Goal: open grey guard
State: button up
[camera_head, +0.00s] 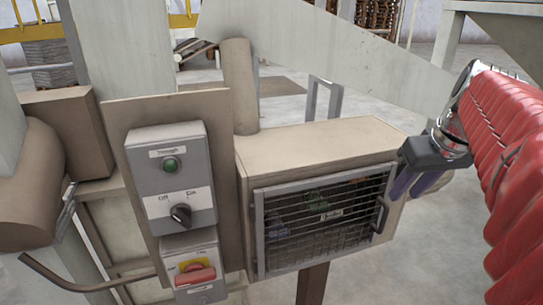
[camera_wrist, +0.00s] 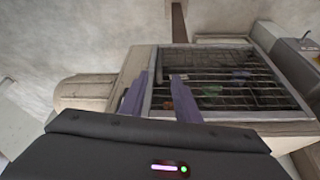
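The grey guard (camera_head: 322,222) is a framed wire mesh on the front of a beige box (camera_head: 318,145). It looks shut, flush with the box front. Its dark upright handle (camera_head: 381,215) is at the frame's right edge. Green and dark parts show behind the mesh. My gripper (camera_head: 412,187) is in front and to the right of the handle, apart from it, with two purple fingers. In the wrist view the fingers of my gripper (camera_wrist: 160,76) are spread and empty, and the guard (camera_wrist: 228,84) shows behind them.
A grey control box (camera_head: 170,175) with a green button and black knob stands left of the guard, above a red-and-yellow switch (camera_head: 195,273). A beige post (camera_head: 240,85) rises behind the box. A bent rod (camera_head: 85,278) sticks out at lower left.

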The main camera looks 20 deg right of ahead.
aim_at(387, 214)
jog(key=x, duration=1.3)
jog(key=shift+f, duration=0.4)
grip_shut()
